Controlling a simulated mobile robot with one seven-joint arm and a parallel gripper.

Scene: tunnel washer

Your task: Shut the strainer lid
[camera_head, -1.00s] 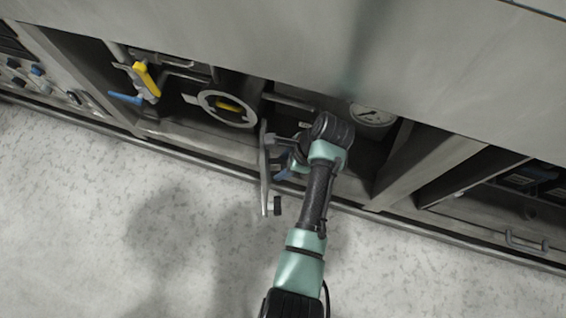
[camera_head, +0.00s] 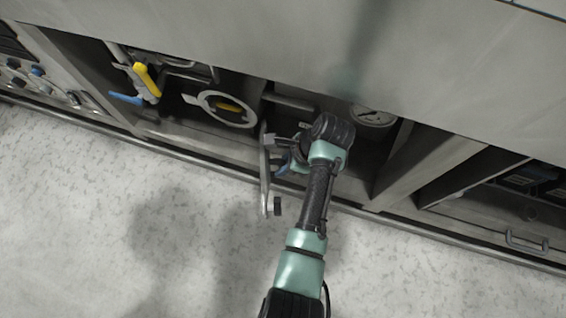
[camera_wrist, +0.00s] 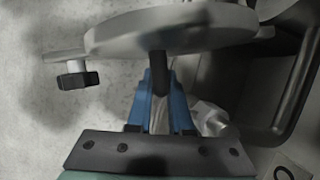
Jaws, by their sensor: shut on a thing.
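The strainer lid (camera_head: 264,175) is a grey metal disc, swung open and seen nearly edge-on in the head view. It stands out from the cabinet, to the right of and below the round strainer opening (camera_head: 228,93), a pale ring with something yellow inside. My gripper (camera_head: 284,162) is at the right side of the lid. In the wrist view, the lid (camera_wrist: 200,25) fills the top, and the blue fingers of my gripper (camera_wrist: 161,92) are shut on its dark handle (camera_wrist: 158,68). A black knob (camera_wrist: 77,78) hangs at the lid's left edge. The handle's far end is hidden.
A yellow valve handle (camera_head: 147,79) and a blue lever (camera_head: 126,98) are left of the strainer. A round gauge (camera_head: 372,115) is right of my wrist. The cabinet's lower rail (camera_head: 190,160) runs below the opening. The speckled floor (camera_head: 90,210) in front is clear.

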